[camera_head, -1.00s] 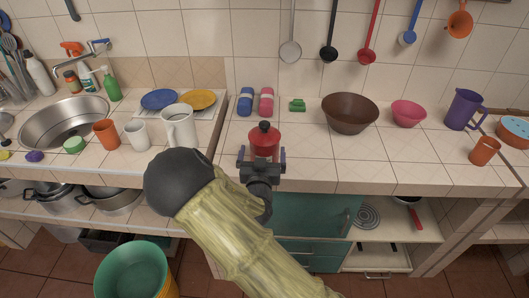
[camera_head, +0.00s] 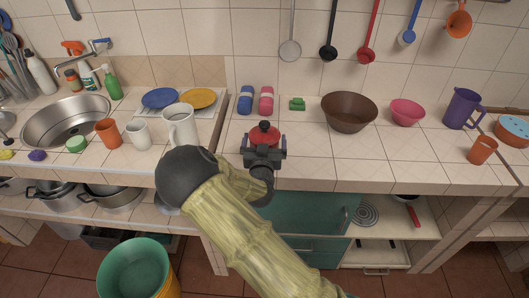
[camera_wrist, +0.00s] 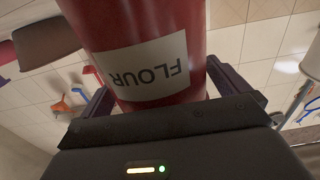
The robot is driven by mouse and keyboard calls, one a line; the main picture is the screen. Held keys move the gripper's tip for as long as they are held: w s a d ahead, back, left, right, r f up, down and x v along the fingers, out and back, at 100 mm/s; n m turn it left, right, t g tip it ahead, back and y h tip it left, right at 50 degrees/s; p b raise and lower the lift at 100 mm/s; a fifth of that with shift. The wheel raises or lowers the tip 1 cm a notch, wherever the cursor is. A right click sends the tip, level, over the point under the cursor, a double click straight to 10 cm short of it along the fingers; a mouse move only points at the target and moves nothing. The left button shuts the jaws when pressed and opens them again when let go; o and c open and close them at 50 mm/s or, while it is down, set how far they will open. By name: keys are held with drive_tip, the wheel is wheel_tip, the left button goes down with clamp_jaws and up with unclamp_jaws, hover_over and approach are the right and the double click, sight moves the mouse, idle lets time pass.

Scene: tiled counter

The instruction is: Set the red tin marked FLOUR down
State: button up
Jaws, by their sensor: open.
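The red tin (camera_head: 264,133) has a dark knob on its lid and is near the front edge of the tiled counter (camera_head: 330,168). In the wrist view the tin (camera_wrist: 140,25) fills the upper middle, with its white FLOUR label upside down in the picture. My gripper (camera_head: 264,145) is open, with one finger on each side of the tin; the fingers also show in the wrist view (camera_wrist: 160,82). In the head view my gripper hides the tin's lower part, so its contact with the counter is not visible.
A brown bowl (camera_head: 349,113) and a pink bowl (camera_head: 407,112) stand to the right. A small green object (camera_head: 297,104) lies behind. The tiles between the tin and the brown bowl are clear.

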sight(264, 122)
drive_tip(key=c, duration=1.7)
drive_tip(key=shift+r, duration=0.15)
wheel_tip(264, 122, up, 10)
drive_tip(key=shift+f+b, duration=0.1)
drive_tip(key=shift+b, duration=0.35)
